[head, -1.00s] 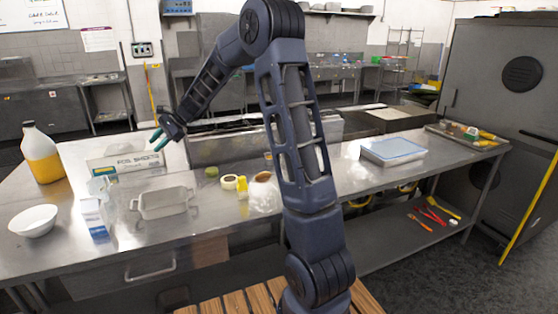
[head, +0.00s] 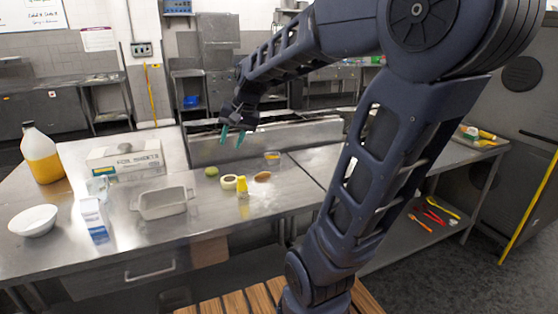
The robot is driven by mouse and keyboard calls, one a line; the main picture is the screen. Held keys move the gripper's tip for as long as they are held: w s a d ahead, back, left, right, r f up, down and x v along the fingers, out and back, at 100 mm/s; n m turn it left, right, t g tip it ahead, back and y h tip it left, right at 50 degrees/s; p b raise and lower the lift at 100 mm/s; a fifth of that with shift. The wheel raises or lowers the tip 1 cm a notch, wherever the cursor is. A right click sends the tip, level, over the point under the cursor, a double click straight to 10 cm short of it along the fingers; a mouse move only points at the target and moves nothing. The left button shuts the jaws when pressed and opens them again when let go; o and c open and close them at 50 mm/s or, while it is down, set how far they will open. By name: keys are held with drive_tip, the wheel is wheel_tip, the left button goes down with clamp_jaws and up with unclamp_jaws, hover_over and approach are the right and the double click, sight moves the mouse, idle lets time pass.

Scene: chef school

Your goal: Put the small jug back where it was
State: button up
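My gripper (head: 233,137) is in the head view, above the back part of the steel table. Its two teal fingers point down and are spread apart, with nothing visible between them. I cannot tell for sure which thing is the small jug. A small clear vessel (head: 98,187) stands at the left, behind a white and blue carton (head: 94,219). A small clear cup with orange contents (head: 272,156) stands right of the gripper, near the low steel box. A large jug of orange liquid (head: 41,155) stands at the far left. The gripper touches none of these.
The steel table (head: 130,250) also holds a white bowl (head: 34,221), a grey tray (head: 163,203), a sheet box (head: 125,160), a green fruit (head: 211,171), a tape roll (head: 228,182), a yellow bottle (head: 242,187) and a brown item (head: 262,177). A long low steel box (head: 210,146) stands behind.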

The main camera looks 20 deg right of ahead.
drive_tip(key=s+d+f+n+t+h, duration=0.1)
drive_tip(key=s+d+f+n+h, duration=0.2)
drive_tip(key=s+d, duration=0.6)
drive_tip(key=s, duration=0.4)
drive_tip(key=shift+s+d, duration=0.2)
drive_tip(key=shift+d, duration=0.2)
